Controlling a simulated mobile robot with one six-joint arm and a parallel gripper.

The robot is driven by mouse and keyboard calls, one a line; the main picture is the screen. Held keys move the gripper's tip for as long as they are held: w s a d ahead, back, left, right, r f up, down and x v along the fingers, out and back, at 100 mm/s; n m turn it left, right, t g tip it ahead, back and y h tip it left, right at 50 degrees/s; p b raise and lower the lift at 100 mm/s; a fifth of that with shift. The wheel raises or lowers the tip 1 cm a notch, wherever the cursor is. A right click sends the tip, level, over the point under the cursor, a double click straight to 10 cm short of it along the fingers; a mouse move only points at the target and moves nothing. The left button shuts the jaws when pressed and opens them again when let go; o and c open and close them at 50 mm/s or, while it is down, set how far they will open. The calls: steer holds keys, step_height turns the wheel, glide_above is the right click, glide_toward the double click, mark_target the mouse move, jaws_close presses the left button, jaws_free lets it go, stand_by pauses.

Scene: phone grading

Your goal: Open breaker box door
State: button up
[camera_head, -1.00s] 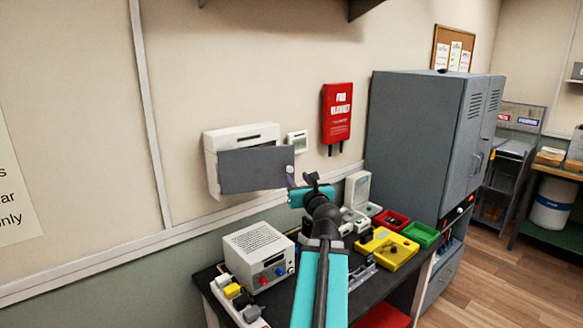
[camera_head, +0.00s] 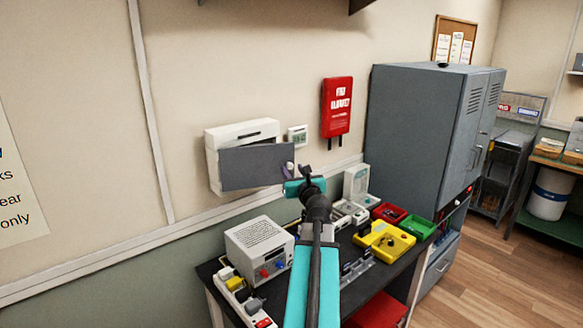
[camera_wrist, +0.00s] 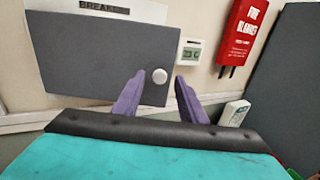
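The breaker box (camera_head: 211,160) is a white wall-mounted case with a flat grey door (camera_head: 250,170) over its lower front. The door (camera_wrist: 95,60) fills the upper left of the wrist view. A round pale knob (camera_wrist: 159,76) sits near its right edge. My gripper (camera_wrist: 160,80) is open, its two purple fingers to the left and right of the knob in the wrist view, with gaps on both sides. In the head view my gripper (camera_head: 297,175) is at the door's right edge, partly covering the knob area. I cannot tell whether the door is fully closed.
A small white thermostat (camera_head: 298,136) and a red fire blanket case (camera_head: 337,107) hang to the right. Below is a dark workbench with a grey power supply (camera_head: 259,250), a yellow tray (camera_head: 385,241) and red and green bins. A tall grey cabinet (camera_head: 415,135) stands right.

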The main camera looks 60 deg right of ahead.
steer(key=shift+x, duration=1.15)
jaws_close()
